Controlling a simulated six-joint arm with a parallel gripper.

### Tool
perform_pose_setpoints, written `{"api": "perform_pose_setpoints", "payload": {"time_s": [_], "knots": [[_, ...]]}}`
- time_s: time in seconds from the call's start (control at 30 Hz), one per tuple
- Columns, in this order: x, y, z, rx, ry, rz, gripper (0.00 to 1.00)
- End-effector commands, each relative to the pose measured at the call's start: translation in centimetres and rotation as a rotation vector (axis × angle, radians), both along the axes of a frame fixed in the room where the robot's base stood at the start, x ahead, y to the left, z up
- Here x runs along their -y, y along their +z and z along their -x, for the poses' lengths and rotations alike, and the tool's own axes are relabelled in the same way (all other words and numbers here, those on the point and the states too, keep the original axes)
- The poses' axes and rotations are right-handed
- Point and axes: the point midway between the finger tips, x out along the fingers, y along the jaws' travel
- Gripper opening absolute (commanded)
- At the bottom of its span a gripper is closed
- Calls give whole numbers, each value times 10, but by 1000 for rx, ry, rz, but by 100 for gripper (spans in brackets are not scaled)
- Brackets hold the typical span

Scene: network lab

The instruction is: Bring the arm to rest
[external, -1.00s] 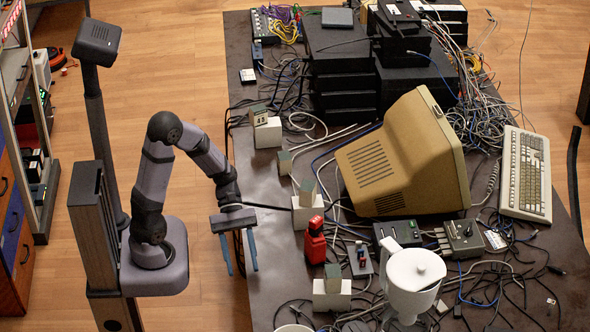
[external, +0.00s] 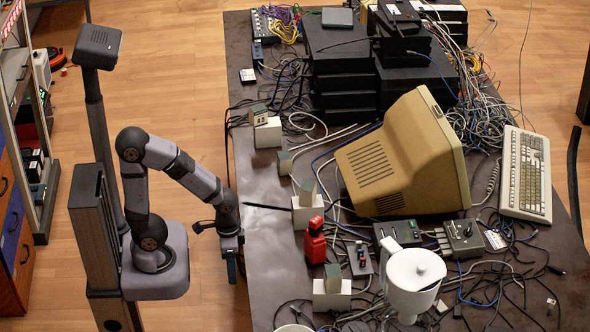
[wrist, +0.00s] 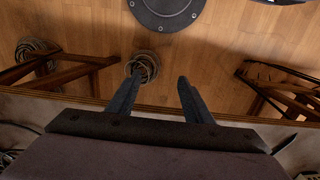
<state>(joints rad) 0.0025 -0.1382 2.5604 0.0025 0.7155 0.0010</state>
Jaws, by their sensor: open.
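My arm is bent up and over from its base at the left in the external view. My gripper (external: 235,268) hangs pointing down just off the left edge of the dark table (external: 262,215). In the external view it is seen nearly edge-on. In the wrist view my gripper (wrist: 154,92) shows two dark fingers spread apart, with nothing between them but wooden floor and a coil. The gripper is open and empty.
A red tool (external: 315,241), white blocks (external: 306,212), a beige monitor (external: 400,155) and a white pitcher (external: 413,280) stand on the cable-strewn table. Wooden table legs and coils (wrist: 142,66) show below in the wrist view. Floor left of the table is open.

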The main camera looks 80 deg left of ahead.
Motion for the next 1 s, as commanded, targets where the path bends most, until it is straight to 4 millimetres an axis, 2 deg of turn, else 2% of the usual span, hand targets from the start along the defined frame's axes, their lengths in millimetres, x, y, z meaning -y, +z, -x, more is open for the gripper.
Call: {"api": "perform_pose_setpoints", "payload": {"time_s": [0.03, 0.27, 0.4, 0.6, 0.8, 1.0], "knots": [[0, 18, 0, -1, 2, 0, 46], [0, 68, 0, -3, 6, 2, 46], [0, 110, 1, -3, 7, 2, 46], [0, 161, 1, -4, 9, 2, 46], [0, 190, 1, -4, 9, 3, 46], [0, 198, 1, -4, 10, 3, 46]]}}
